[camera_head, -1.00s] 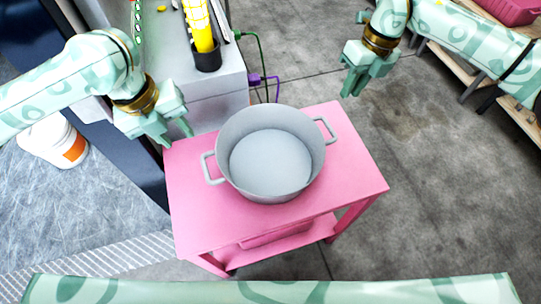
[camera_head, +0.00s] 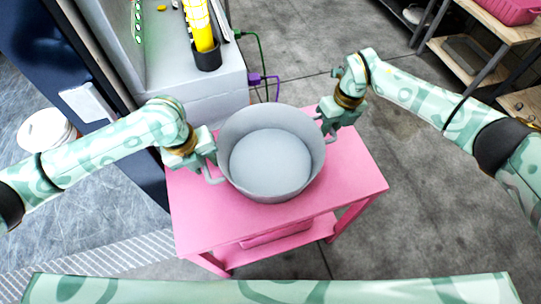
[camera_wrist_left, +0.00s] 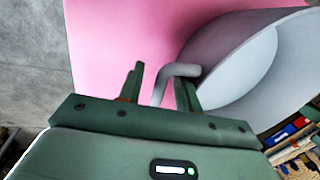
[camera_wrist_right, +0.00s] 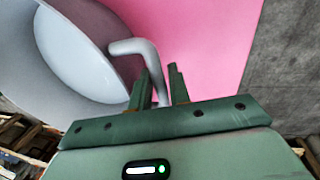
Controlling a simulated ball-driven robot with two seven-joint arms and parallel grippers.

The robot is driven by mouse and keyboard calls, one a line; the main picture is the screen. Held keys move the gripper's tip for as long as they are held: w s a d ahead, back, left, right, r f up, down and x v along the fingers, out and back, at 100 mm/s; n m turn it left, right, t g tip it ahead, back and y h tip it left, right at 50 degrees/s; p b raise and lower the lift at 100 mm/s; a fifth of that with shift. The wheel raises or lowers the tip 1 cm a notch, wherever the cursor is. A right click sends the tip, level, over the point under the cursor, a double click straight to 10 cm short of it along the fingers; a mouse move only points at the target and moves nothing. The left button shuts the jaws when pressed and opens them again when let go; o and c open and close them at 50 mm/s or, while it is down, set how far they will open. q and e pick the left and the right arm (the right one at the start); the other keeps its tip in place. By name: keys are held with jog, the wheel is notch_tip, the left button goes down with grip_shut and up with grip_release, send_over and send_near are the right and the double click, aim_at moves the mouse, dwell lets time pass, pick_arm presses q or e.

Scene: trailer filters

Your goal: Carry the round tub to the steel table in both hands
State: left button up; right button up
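The round grey tub (camera_head: 268,163) stands upright on a pink table (camera_head: 200,225), empty inside as far as I see. My left gripper (camera_head: 211,162) is at its left handle (camera_head: 213,180). In the left wrist view the fingers (camera_wrist_left: 160,88) are apart, with the handle (camera_wrist_left: 178,69) between them and gaps showing. My right gripper (camera_head: 326,124) is at the tub's right handle. In the right wrist view the fingers (camera_wrist_right: 160,85) are apart, closer together than the left ones, with the handle (camera_wrist_right: 138,47) between them. I cannot pick out the steel table with certainty.
A grey-topped unit (camera_head: 170,50) stands behind the pink table, with a yellow item in a black holder (camera_head: 206,58) and cables. A white bucket (camera_head: 45,132) is at left. Wooden shelving (camera_head: 470,60) with a pink bin (camera_head: 515,10) is at upper right. The floor right is clear.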

pick_arm(q)
grip_shut()
pick_arm(e)
grip_shut()
pick_arm(q)
jog(key=shift+w, duration=0.1)
pick_arm(e)
jog(key=shift+w+r, duration=0.1)
dwell(1.0)
